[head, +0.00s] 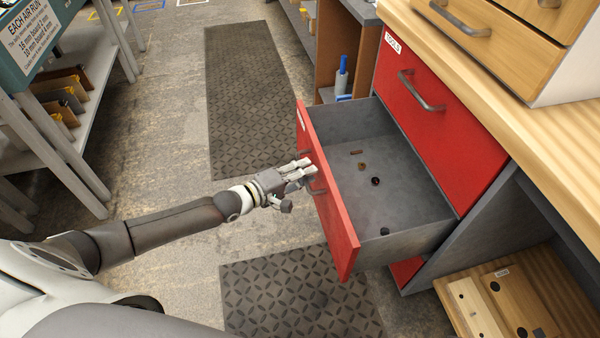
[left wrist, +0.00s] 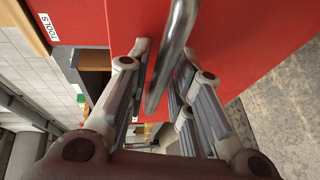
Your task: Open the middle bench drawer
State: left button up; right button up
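The red middle bench drawer (head: 327,190) is pulled well out, its grey inside (head: 400,200) in full sight in the head view. Its metal bar handle (head: 316,185) is on the front panel; it also crosses the left wrist view (left wrist: 174,55). My left gripper (head: 300,172) is at this handle, reaching in from the left. In the left wrist view its fingers (left wrist: 165,75) stand apart on both sides of the bar, with red panel visible between bar and fingers. Firm contact cannot be made out. My right gripper is not in view.
Several small items (head: 375,181) lie in the drawer. Above it is a shut red drawer (head: 435,120) labelled TOOLS under the wooden benchtop (head: 500,115). A shelf rack (head: 60,130) stands at left. Floor mats (head: 245,90) lie on open floor.

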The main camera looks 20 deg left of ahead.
pick_arm(q)
jog(key=v, duration=1.2)
dwell(0.4)
